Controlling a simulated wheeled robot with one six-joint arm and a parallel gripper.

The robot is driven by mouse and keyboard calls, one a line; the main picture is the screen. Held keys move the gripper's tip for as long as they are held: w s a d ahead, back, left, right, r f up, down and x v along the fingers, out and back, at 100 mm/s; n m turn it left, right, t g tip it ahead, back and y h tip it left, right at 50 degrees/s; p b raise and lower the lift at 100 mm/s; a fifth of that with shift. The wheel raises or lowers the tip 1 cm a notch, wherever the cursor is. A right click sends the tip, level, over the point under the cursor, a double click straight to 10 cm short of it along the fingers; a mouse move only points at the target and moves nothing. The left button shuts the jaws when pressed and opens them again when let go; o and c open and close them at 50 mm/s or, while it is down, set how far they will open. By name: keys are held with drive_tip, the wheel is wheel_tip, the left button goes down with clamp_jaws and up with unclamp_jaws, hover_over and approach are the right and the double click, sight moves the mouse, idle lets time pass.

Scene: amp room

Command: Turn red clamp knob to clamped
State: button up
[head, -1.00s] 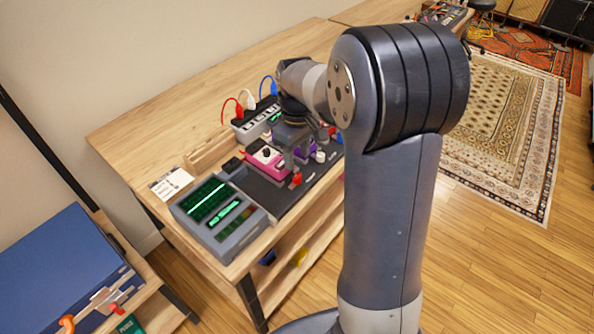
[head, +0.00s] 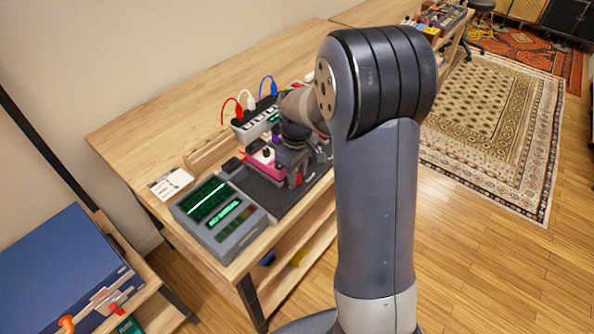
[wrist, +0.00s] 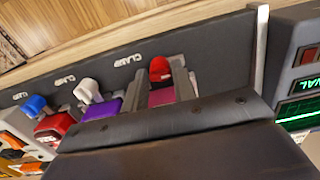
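The red clamp knob (wrist: 160,69) sits on the dark board beside a "CLAMP" label in the wrist view. A bit of red shows by my gripper in the head view. A magenta pedal (wrist: 161,97) lies just behind the knob; it also shows in the head view (head: 262,158). My gripper (wrist: 160,76) is open, with one finger on each side of the red knob. I cannot tell whether the fingers touch it. The gripper's dark body hides the lower part of the wrist view.
A white clamp knob (wrist: 88,91) by a purple pedal and a blue one (wrist: 36,105) by a red pedal stand in the same row. A grey box with green screens (head: 218,216) stands beside the board.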

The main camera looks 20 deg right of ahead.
clamp_jaws()
drive_tip(key=shift+m, duration=0.3)
drive_tip(key=m, duration=0.3)
drive_tip(key=shift+m, duration=0.4)
drive_tip(key=m, duration=0.3)
drive_tip(key=shift+m+p, duration=0.3)
drive_tip(key=m, duration=0.5)
drive_tip(key=shift+m, duration=2.4)
